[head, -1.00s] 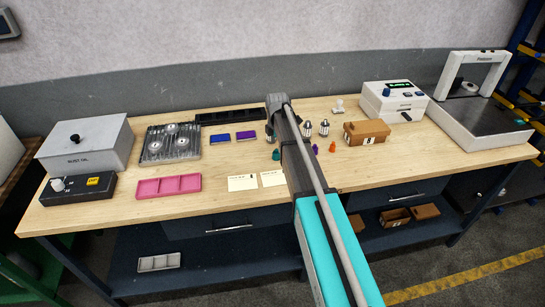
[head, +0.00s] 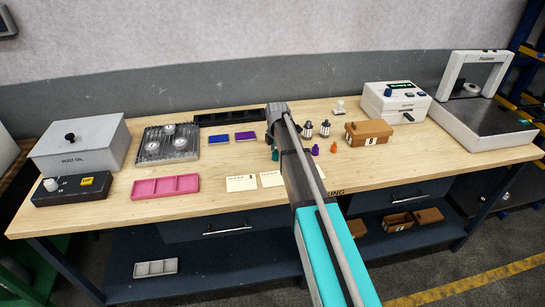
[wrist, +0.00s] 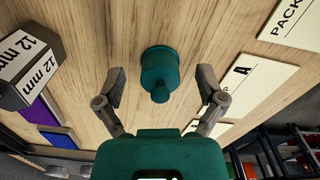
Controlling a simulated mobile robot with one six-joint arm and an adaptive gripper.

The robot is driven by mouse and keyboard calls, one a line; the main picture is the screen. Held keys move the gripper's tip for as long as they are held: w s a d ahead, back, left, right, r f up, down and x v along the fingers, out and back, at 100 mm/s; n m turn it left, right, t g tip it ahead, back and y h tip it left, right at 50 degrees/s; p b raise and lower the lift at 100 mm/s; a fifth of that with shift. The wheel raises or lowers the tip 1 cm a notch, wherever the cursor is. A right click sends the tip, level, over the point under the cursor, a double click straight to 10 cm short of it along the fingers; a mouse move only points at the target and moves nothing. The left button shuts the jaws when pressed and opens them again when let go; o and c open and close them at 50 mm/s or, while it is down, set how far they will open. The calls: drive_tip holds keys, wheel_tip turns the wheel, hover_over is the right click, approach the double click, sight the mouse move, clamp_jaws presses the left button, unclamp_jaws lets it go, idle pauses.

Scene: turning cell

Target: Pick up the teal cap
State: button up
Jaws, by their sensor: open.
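The teal cap (wrist: 160,72) stands on the wooden bench top, in the upper middle of the wrist view. It has a wide round body and a small knob. My gripper (wrist: 161,82) is open, with one finger on each side of the cap and a clear gap on both sides. I cannot tell how far above the bench the fingertips are. In the head view, a bit of the teal cap (head: 275,155) shows at the left edge of my arm, which hides the rest and most of my gripper.
Cream labelled cards (wrist: 250,85) lie right of the cap in the wrist view; a 12 mm block (wrist: 28,65) is at left. In the head view, a purple piece (head: 315,150), an orange piece (head: 334,148) and a brown box (head: 369,132) stand right of my arm.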

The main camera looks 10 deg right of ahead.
drive_tip(key=c, duration=0.8)
drive_tip(key=shift+r, duration=0.2)
wheel_tip(320, 180, up, 3)
drive_tip(key=p, duration=0.3)
drive_tip(key=s+d+r+p, duration=0.1)
drive_tip(key=s+r+p, duration=0.8)
drive_tip(key=s, duration=0.5)
drive_tip(key=shift+d+r+p, duration=0.35)
drive_tip(key=shift+p, duration=0.15)
